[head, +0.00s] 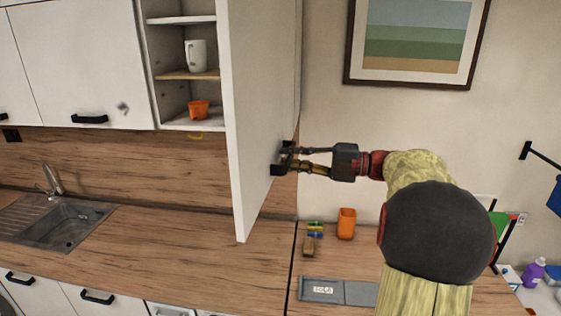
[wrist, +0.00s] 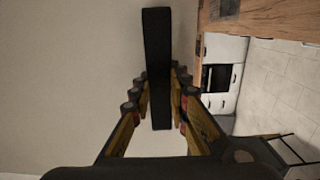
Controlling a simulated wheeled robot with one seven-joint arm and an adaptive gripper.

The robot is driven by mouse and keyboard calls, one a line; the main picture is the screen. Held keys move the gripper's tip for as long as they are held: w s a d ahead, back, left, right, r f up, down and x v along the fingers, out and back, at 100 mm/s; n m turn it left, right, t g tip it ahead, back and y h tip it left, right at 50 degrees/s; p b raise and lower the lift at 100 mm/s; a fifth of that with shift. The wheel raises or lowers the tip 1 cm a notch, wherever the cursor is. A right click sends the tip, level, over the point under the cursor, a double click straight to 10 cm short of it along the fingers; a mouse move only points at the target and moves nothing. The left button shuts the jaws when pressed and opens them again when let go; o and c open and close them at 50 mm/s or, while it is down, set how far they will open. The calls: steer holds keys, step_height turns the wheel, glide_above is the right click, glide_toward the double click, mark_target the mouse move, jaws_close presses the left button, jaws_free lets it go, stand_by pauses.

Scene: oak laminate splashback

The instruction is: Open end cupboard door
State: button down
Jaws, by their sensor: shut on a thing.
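The end cupboard door (head: 256,100) is a white panel standing swung out from the end wall cupboard (head: 181,75). The cupboard's shelves show to the left of the door. My gripper (head: 285,162) is at the lower part of the door's outer face, shut on the black handle (head: 276,168). In the wrist view the handle (wrist: 157,65) is a dark bar between the two fingers (wrist: 158,95). The door's hinge edge is partly hidden in the head view.
A white mug (head: 196,56) and an orange cup (head: 198,109) stand inside the cupboard. Below are a sink (head: 62,222), an orange container (head: 346,223) and a grey tray (head: 322,291) on the worktop. A framed picture (head: 353,75) hangs on the wall to the right.

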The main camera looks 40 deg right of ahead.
steer(key=shift+s+d+f, duration=0.1)
steer(key=shift+d, duration=0.1)
steer(key=c, duration=1.7)
jaws_free()
steer(key=v, duration=1.1)
steer(key=shift+s+d, duration=0.3)
